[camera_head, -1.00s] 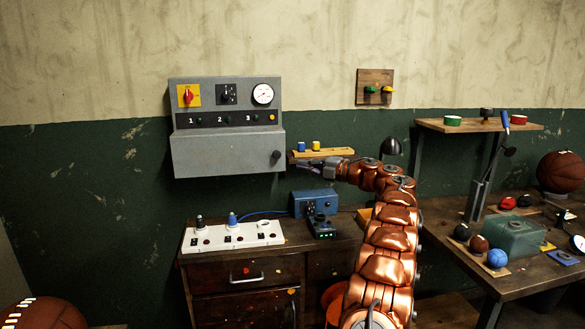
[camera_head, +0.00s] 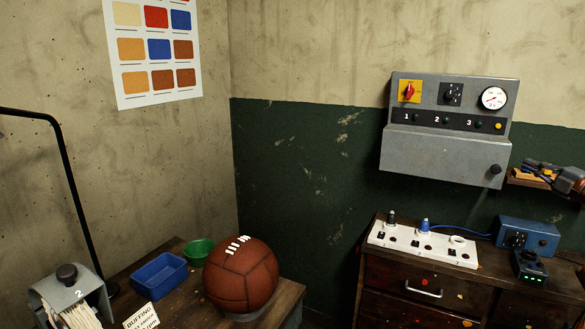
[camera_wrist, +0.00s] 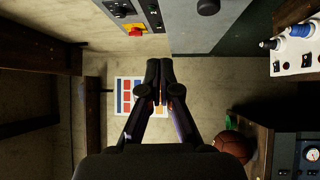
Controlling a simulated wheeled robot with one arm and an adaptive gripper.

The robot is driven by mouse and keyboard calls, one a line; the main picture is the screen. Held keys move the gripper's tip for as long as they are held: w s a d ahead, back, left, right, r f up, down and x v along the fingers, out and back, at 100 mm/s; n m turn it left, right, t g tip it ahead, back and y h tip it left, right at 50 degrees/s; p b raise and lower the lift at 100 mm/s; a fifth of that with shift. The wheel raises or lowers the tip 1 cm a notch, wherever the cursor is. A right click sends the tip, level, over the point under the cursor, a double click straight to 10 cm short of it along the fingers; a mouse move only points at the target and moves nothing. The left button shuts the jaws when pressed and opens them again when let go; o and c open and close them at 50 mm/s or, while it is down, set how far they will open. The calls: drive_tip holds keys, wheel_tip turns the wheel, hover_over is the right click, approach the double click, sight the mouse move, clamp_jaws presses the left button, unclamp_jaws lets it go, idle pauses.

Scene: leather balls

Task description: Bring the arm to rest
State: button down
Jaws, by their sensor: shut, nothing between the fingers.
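My gripper (camera_wrist: 153,97) shows in the wrist view with its two dark fingers shut together and nothing between them. In the head view my gripper (camera_head: 540,170) is at the right edge, beside the lower right corner of the grey control panel (camera_head: 447,155) and in front of a small wall shelf. The rest of my arm is mostly outside the head view. In the wrist view the panel (camera_wrist: 195,28) is at the top.
A white socket strip (camera_head: 422,243) and a blue box (camera_head: 527,236) stand on the wooden cabinet (camera_head: 385,285). A brown leather ball (camera_head: 241,274), a blue tray (camera_head: 159,276) and a green bowl (camera_head: 199,252) are on the left bench. A colour chart (camera_head: 156,47) hangs above.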

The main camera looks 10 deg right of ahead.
drive_tip(key=w+a+r+m+t+h, duration=0.1)
drive_tip(key=w+a+r+m+h, duration=0.35)
drive_tip(key=w+r, duration=0.2)
drive_tip(key=w+a+r+m+h, duration=0.3)
drive_tip(key=w+r+m+h, duration=0.2)
drive_tip(key=r+m, duration=0.15)
drive_tip(key=a+f+m+g+h, duration=0.2)
drive_tip(key=a+f+m+g, duration=0.45)
drive_tip(key=a, duration=0.55)
drive_tip(key=s+a+f+m+g+y, duration=0.1)
drive_tip(key=s+a+f+g+y, duration=0.25)
drive_tip(key=s+a+f, duration=0.7)
drive_tip(key=s+a+f+m+g+y, duration=0.2)
drive_tip(key=s+a+f+g, duration=0.4)
drive_tip(key=a+f, duration=0.75)
drive_tip(key=s+a+f+g+y, duration=0.1)
drive_tip(key=s+a+f+g, duration=0.1)
drive_tip(key=s+a, duration=0.4)
drive_tip(key=s+a+f+n+g+y, duration=0.1)
drive_tip(key=s+a, duration=0.5)
drive_tip(key=s, duration=0.7)
drive_tip(key=s+a+f+g+y, duration=0.2)
drive_tip(key=s+a+f+g, duration=0.1)
drive_tip(key=s+a, duration=0.4)
drive_tip(key=s+f, duration=0.1)
drive_tip(key=s, duration=0.1)
drive_tip(key=shift+s+f+n, duration=0.35)
